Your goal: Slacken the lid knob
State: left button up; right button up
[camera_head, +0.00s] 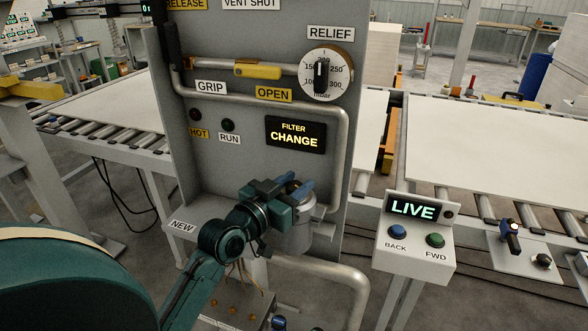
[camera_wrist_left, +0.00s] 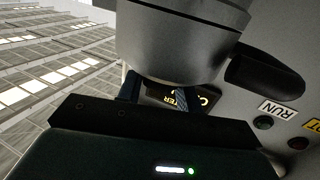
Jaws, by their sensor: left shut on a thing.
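The grey filter pot (camera_head: 297,238) stands in front of the grey panel, below the lit "FILTER CHANGE" sign (camera_head: 295,134). My left gripper (camera_head: 297,187) reaches in from the lower left, its blue fingers at the top of the pot. It is shut on what appears to be the lid knob, mostly hidden by the fingers and gripper body. In the left wrist view, the round grey metal body (camera_wrist_left: 180,45) fills the top, with a dark rounded arm (camera_wrist_left: 265,78) sticking out at its right. The fingers (camera_wrist_left: 157,92) show below it. My right gripper is not in view.
A pipe (camera_head: 345,160) runs down the panel beside the pot. A ledge marked "NEW" (camera_head: 182,226) is to the left. A "LIVE" control box (camera_head: 415,235) with BACK and FWD buttons stands to the right. Roller conveyors carry pale boards (camera_head: 500,145). The relief dial (camera_head: 326,73) is above.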

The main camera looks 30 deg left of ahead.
pick_arm(q)
jog(key=shift+n+y, duration=1)
jog(key=shift+y, duration=0.7)
jog(key=o, duration=1)
jog(key=shift+c, duration=0.2)
jog(key=s+d, duration=0.1)
jog(key=s, duration=1.2)
jog(key=shift+d, duration=0.3)
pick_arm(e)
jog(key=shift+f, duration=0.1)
